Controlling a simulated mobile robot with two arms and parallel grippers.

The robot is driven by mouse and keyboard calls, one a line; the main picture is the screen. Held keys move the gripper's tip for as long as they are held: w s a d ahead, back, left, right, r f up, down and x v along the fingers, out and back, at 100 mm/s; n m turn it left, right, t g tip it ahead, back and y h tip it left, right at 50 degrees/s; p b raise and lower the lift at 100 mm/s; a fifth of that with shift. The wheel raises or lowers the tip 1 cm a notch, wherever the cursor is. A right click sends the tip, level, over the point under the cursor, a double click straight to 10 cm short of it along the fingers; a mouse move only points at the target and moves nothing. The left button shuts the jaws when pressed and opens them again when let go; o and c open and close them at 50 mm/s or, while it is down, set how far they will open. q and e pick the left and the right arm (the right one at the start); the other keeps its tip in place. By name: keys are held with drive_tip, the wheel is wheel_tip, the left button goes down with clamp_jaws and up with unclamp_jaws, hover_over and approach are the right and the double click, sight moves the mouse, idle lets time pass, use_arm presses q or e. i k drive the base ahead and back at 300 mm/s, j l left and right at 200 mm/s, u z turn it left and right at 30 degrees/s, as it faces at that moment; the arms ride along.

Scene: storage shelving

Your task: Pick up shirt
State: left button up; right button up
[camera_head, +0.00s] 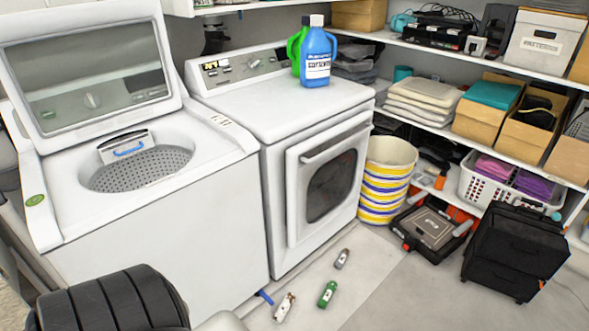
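I cannot make out a shirt for certain. Folded light cloths (425,95) lie stacked on the middle shelf at the right. Pink cloth (495,167) and purple cloth (533,185) lie in a white basket (480,188) on the lower shelf. Darker folded cloth (355,62) lies behind the dryer's far right corner. Neither of my grippers shows in this view.
An open top-loading washer (215,150) stands left of a closed front-loading dryer (280,100) with blue (318,55) and green bottles on top. Several small spray cans, one green (327,294), lie on the floor.

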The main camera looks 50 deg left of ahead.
sight(279, 318)
drive_tip(key=i+u, duration=0.15)
drive_tip(key=u, duration=1.3)
drive_tip(key=i+u, duration=0.2)
drive_tip(key=i, duration=0.15)
drive_tip(key=k, duration=0.85)
